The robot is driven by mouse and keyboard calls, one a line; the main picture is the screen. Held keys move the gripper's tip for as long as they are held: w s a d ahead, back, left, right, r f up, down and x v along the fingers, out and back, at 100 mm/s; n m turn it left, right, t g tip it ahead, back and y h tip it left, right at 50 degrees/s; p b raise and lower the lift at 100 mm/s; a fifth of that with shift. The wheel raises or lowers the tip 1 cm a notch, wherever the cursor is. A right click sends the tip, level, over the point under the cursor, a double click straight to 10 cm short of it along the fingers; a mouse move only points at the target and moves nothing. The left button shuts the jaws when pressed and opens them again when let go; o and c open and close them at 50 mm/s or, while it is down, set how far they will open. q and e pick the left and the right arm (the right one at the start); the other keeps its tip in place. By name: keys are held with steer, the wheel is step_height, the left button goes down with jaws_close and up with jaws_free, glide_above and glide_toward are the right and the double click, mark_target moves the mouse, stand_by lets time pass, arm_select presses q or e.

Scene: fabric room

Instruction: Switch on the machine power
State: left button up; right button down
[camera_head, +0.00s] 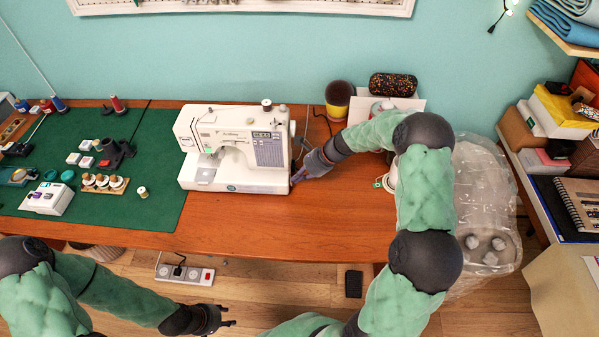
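A white sewing machine (232,148) stands upright on the wooden table, near its middle. My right gripper (296,180) is at the lower right side of the machine, touching it or very close to it. Its fingertips are small and dark here, so I cannot tell whether they are open or shut. The power switch is not visible; the gripper covers that part of the machine's side. My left gripper (228,316) is low in front of the table, away from the machine. Its fingers look apart, with nothing between them.
A green mat (150,205) with spools and sewing tools covers the table's left part. Bare wood (330,230) lies in front. A power strip (185,273) and a pedal (354,284) are below.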

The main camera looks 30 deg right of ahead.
arm_select(q)
steer(key=shift+f, duration=0.1)
arm_select(e)
steer(key=shift+w, duration=0.1)
steer(key=shift+r+p, duration=0.85)
steer(key=shift+r, duration=0.05)
arm_select(q)
steer(key=shift+r, duration=0.85)
steer(key=shift+s, duration=0.1)
arm_select(e)
steer(key=shift+d, duration=0.25)
arm_select(q)
steer(key=r+p, duration=0.1)
steer(key=d+r+p, duration=0.2)
steer(key=r+p, duration=0.1)
steer(key=shift+s, duration=0.35)
arm_select(e)
steer(key=s+d+f+v, duration=0.1)
steer(key=v, duration=1.1)
steer(key=shift+d+r, duration=0.15)
steer(key=shift+d, duration=0.15)
steer(key=shift+s, duration=0.1)
